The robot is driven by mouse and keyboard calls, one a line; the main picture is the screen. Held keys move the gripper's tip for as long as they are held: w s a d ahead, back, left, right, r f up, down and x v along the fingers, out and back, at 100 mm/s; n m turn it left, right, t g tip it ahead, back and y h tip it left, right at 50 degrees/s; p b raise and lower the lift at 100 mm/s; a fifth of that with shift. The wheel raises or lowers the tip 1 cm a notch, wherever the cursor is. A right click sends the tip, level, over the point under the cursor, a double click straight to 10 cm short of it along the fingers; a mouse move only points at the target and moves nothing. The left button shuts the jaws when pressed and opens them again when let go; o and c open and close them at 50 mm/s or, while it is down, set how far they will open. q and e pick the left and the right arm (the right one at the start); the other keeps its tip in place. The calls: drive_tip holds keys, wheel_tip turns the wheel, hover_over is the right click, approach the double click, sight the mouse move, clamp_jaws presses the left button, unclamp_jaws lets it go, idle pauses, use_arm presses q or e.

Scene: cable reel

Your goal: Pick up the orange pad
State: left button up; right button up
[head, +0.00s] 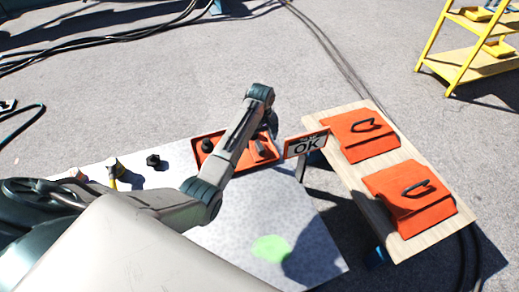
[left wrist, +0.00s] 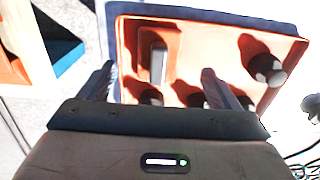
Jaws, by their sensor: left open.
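Two orange pads, a nearer one (head: 408,194) and a farther one (head: 361,134), lie flat on a wooden bench top (head: 385,205) at the right of the head view. Each has a dark looped handle on top. My left gripper (left wrist: 158,70) is open and empty, with its fingers apart over the orange tray (left wrist: 185,28). In the head view my forearm crosses in front of this tray (head: 200,162) and largely hides the gripper. The gripper is left of both pads and apart from them.
The tray holds several dark pieces on a speckled table (head: 235,235). A green patch (head: 270,248) is on the table. A yellow shelf (head: 470,60) stands back right. Cables lie on the ground.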

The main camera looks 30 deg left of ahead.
sight(260, 147)
use_arm(q)
drive_tip(key=f, duration=0.4)
drive_tip(key=f+b, duration=0.1)
drive_tip(key=f, duration=0.3)
drive_tip(key=shift+w+a, duration=0.2)
drive_tip(key=shift+r, duration=0.1)
use_arm(e)
drive_tip(key=shift+w+a+f+t+y, duration=0.2)
drive_tip(key=shift+w+a+f+t, duration=0.2)
drive_tip(key=shift+f, duration=0.1)
drive_tip(key=shift+w+a+f+t+y, duration=0.2)
drive_tip(key=shift+w+a+f+t, duration=0.15)
drive_tip(key=shift+f, duration=0.15)
use_arm(q)
drive_tip(key=shift+c, duration=0.3)
drive_tip(key=c, duration=1.1)
